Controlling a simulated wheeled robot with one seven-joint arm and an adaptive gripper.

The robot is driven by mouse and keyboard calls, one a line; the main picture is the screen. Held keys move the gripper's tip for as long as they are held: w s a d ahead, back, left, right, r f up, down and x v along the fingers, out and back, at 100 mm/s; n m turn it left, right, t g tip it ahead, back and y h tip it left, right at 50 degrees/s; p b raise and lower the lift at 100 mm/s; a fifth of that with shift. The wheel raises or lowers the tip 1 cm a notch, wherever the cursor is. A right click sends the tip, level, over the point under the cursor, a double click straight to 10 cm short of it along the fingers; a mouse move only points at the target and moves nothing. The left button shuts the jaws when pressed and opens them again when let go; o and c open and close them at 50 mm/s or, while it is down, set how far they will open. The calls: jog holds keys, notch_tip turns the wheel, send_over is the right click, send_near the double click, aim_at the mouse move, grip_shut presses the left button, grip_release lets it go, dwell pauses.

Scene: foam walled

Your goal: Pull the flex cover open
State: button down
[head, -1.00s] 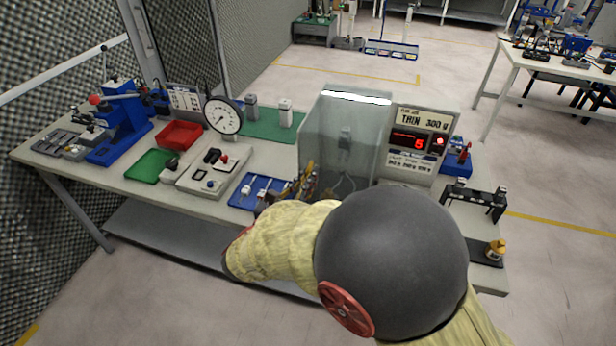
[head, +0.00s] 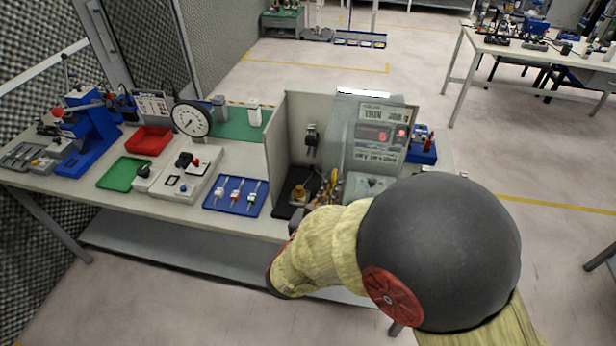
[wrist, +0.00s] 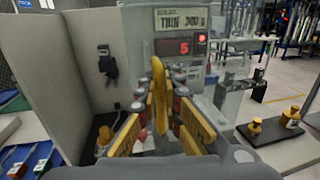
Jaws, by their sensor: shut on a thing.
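The flex cover (head: 350,135) is a clear, slightly bluish panel at the grey walled booth (head: 277,150). In the head view it stands swung to the right, in front of the red-digit display (head: 374,134), which shows through it. My gripper (head: 328,192) is at the booth's front, partly hidden by my arm. In the wrist view my gripper (wrist: 155,118) is shut on the cover's yellow handle (wrist: 158,85), which rises between the fingers. The booth's inside shows to the left, with a dark switch (wrist: 107,63) on the back wall. The cover's hinge is hard to make out.
A blue tray with small tools (head: 236,196) lies just left of the booth. A dial gauge (head: 191,118), red bin (head: 148,140) and blue press (head: 88,128) stand farther left. A black stand (wrist: 243,92) and brass pieces (wrist: 254,126) are at the right.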

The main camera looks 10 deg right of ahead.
aim_at(351, 179)
jog(key=shift+s+d, duration=0.35)
jog(key=shift+d, duration=0.55)
jog(key=shift+s+d, duration=0.3)
jog(key=shift+d, duration=0.55)
jog(key=c, duration=2.3)
grip_release()
jog(key=shift+v, duration=6)
jog(key=shift+f, duration=0.1)
